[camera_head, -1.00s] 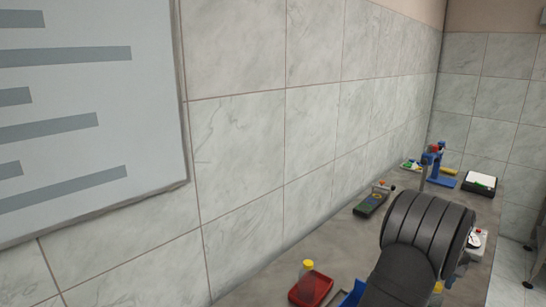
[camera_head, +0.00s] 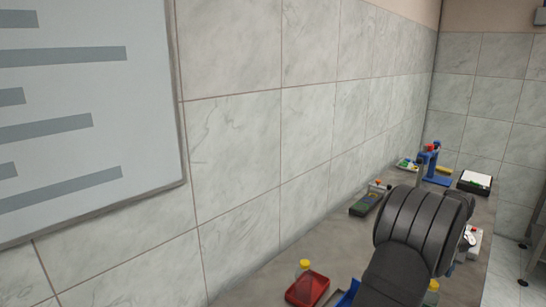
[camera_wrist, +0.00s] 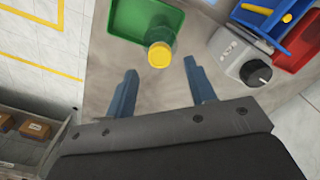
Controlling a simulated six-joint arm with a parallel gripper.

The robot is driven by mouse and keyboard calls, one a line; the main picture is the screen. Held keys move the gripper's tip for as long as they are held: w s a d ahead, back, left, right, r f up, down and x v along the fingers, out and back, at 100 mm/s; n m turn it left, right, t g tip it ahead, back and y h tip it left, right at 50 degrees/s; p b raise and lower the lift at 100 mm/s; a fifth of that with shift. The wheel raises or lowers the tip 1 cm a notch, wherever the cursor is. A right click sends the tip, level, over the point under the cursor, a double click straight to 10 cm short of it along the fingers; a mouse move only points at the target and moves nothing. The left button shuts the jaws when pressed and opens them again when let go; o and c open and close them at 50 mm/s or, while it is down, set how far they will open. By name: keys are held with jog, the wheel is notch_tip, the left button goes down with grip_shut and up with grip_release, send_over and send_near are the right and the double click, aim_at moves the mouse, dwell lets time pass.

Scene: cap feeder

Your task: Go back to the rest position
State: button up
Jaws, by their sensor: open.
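My gripper (camera_wrist: 160,82) shows in the wrist view with its two blue fingers apart and nothing between them. A clear jar with a yellow cap (camera_wrist: 159,54) stands just beyond the fingertips, beside the edge of a green tray (camera_wrist: 126,22). In the camera_head view my dark arm covers the lower right, and my gripper's fingers are hidden.
The wrist view shows a grey box with a black knob (camera_wrist: 240,65), a blue bin (camera_wrist: 262,30) and a red tray (camera_wrist: 296,52). In the camera_head view are a red tray (camera_head: 308,292) by a yellow-capped bottle (camera_head: 303,266), a blue stand (camera_head: 430,165) and a tiled wall.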

notch_tip(320, 180, down, 4)
jog(key=shift+r, duration=0.1)
notch_tip(320, 180, up, 5)
jog(key=shift+f, duration=0.2)
jog(key=s+d+r, duration=0.3)
jog(key=s+r, duration=0.4)
jog(key=s, duration=0.5)
jog(key=w+a+r+n, duration=0.1)
jog(key=w+a+n, duration=0.1)
jog(key=w+a, duration=0.4)
jog(key=w+a+r+n, duration=0.1)
jog(key=w+a, duration=0.6)
jog(key=a, duration=1)
jog(key=shift+a+r+n, duration=0.2)
jog(key=shift+r+n, duration=0.1)
jog(key=shift+n, duration=0.2)
jog(key=shift+r, duration=0.1)
